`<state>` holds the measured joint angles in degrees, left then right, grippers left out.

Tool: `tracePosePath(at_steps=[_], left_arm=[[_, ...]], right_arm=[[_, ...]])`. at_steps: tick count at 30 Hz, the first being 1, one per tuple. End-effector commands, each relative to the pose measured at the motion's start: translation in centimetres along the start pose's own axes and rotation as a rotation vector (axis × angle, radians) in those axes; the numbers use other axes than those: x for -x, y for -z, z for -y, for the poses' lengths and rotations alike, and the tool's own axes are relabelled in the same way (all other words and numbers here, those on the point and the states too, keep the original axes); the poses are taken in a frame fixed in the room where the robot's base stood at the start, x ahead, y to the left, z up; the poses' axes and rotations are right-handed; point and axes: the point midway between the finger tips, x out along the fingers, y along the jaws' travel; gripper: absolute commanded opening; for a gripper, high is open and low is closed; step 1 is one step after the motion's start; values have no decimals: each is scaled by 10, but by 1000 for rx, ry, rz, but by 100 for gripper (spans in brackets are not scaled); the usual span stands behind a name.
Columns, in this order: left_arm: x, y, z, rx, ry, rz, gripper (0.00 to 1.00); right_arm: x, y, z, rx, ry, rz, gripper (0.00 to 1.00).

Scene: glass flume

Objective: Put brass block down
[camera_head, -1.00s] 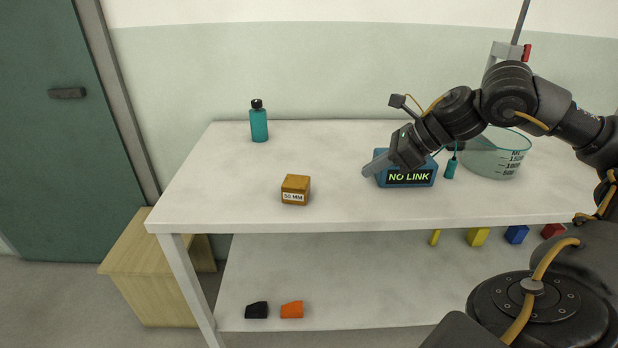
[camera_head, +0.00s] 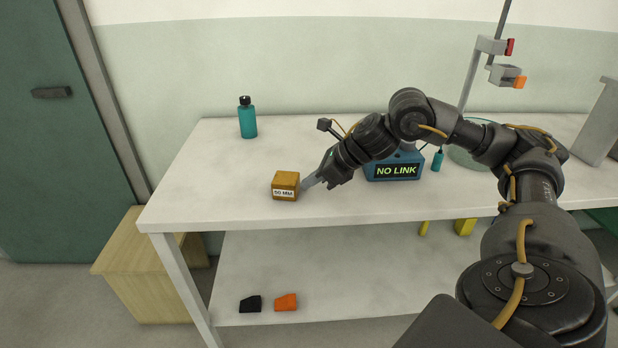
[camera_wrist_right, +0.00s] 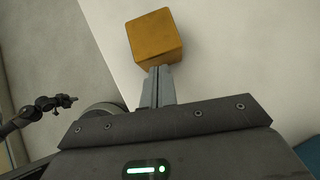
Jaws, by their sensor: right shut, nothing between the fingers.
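The brass block (camera_head: 285,185), a golden cube with a "50 MM" label on its front, stands on the white table (camera_head: 225,205) near the front edge. It also shows in the right wrist view (camera_wrist_right: 156,36), just beyond the fingertips. My right gripper (camera_head: 305,184) is shut and empty, its tips close to the block's right side; in the right wrist view the two fingers (camera_wrist_right: 158,72) lie together. I cannot tell whether they touch the block. My left gripper is not in view.
A blue "NO LINK" display box (camera_head: 394,170) stands right of the gripper. A teal bottle (camera_head: 247,120) stands at the back left. A beaker (camera_head: 466,158) and a clamp stand (camera_head: 472,70) are behind my arm. The table's left side is clear.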

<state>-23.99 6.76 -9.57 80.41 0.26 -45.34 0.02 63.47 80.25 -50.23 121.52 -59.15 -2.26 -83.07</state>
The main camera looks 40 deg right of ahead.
Motion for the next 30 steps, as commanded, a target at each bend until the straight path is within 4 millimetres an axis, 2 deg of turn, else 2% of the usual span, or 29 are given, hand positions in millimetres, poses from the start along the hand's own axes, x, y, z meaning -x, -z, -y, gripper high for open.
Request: tracePosePath(at_steps=[13,21,30], left_arm=[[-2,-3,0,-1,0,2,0],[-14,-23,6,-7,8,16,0],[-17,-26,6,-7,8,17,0]], right_arm=[[-4,-4,0,-1,0,0,0],[-26,-28,0,0,-2,2,0],[-29,-28,0,-1,0,-1,0]])
